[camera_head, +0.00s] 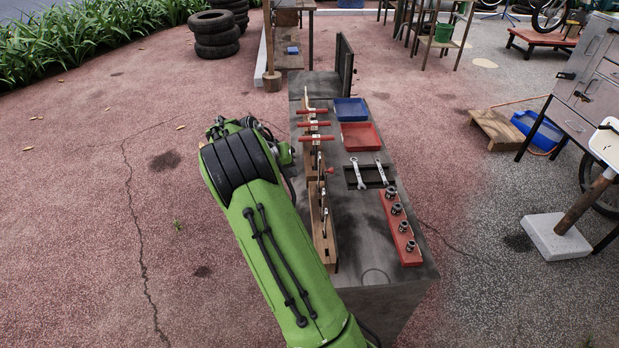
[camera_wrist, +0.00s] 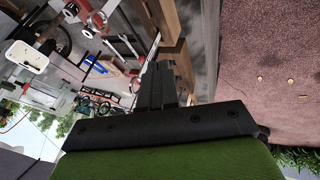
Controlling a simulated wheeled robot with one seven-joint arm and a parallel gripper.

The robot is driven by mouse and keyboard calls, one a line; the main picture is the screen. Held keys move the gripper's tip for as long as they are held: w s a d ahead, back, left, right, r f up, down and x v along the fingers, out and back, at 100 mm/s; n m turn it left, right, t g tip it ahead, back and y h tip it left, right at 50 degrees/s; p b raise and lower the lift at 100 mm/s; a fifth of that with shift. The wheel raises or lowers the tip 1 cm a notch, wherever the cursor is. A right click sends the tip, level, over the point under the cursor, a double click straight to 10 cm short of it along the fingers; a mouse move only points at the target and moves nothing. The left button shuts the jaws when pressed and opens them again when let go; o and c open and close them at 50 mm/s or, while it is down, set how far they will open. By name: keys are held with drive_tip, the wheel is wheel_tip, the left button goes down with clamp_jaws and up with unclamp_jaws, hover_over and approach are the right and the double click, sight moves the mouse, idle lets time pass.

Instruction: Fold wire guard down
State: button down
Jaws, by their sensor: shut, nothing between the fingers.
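I cannot make out a wire guard for certain in either view. A dark workbench (camera_head: 375,262) stands in front of me. Along its left edge runs a wooden rail (camera_head: 322,232) carrying metal clamp-like parts with red handles (camera_head: 316,138). My gripper (camera_wrist: 158,84) shows in the wrist view with its dark fingers together and nothing between them. It is beside a wooden beam (camera_wrist: 176,50) at the bench edge; whether it touches the beam I cannot tell. In the head view my green arm reaches along the bench's left side and hides the fingers.
The bench carries a blue tray (camera_head: 350,103), a red tray (camera_head: 375,138), wrenches (camera_head: 359,174) and a red socket rack (camera_head: 390,213). An upright dark panel (camera_head: 345,62) stands at its far end. The floor on the left is open; stacked tires (camera_head: 215,37) stand far back.

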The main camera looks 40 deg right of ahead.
drive_tip(key=b+x, duration=0.1)
drive_tip(key=x, duration=0.3)
drive_tip(key=s+b+x, duration=0.1)
drive_tip(key=x, duration=0.3)
drive_tip(key=s+d+b+x, duration=0.1)
drive_tip(key=x, duration=0.3)
drive_tip(key=shift+s+d+r, duration=0.1)
drive_tip(key=shift+r, duration=0.3)
drive_tip(key=shift+s+d, duration=0.25)
drive_tip(key=shift+d, duration=0.1)
